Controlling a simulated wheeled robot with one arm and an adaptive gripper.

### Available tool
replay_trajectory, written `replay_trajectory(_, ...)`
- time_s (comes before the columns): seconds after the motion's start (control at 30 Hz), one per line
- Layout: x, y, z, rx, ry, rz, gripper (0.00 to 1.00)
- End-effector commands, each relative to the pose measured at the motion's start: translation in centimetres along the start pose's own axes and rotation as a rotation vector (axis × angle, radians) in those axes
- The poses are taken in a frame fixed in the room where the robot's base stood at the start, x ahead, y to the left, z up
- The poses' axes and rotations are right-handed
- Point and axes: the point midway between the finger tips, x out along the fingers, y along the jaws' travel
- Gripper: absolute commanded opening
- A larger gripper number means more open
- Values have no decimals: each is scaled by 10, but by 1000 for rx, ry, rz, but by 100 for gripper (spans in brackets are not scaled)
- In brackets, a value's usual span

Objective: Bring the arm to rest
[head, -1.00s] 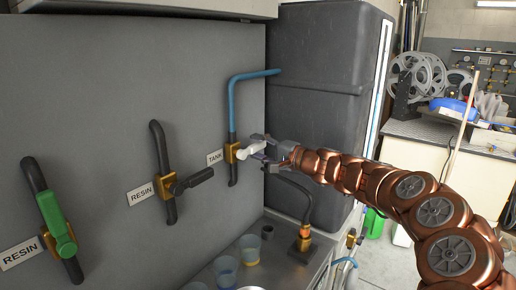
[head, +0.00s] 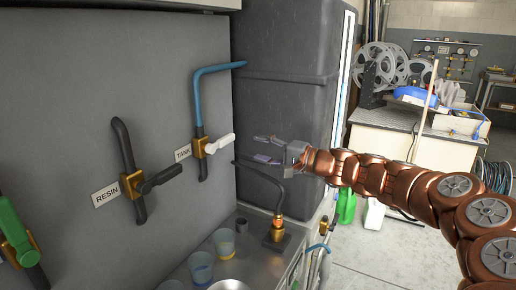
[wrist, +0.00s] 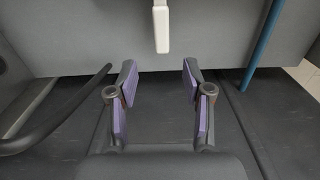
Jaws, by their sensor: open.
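My gripper (head: 268,149) is open and empty in the head view, in front of the dark grey cabinet. It is to the right of the white-handled valve (head: 215,145) on the blue pipe by the TANK label, apart from the handle. In the wrist view my gripper (wrist: 160,75) shows two spread fingers with purple pads. The white handle (wrist: 161,28) is beyond the fingertips, with a gap between. My copper-coloured arm reaches in from the right in the head view.
A black-handled valve (head: 150,182) by a RESIN label and a green-handled valve (head: 14,232) are on the panel at left. Below my gripper, a curved black spout (head: 279,208) and cups (head: 201,267) are on the metal counter. A workbench (head: 385,130) with reels stands behind my arm.

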Motion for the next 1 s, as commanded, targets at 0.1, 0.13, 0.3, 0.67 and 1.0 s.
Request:
replay_trajectory(0.1,0,0,0,0,0,0,50)
replay_trajectory(0.13,0,0,0,0,0,0,50)
replay_trajectory(0.3,0,0,0,0,-1,0,50)
replay_trajectory(0.67,-7,-38,151,-219,-292,203,50)
replay_trajectory(1.0,-101,25,282,-428,-545,693,50)
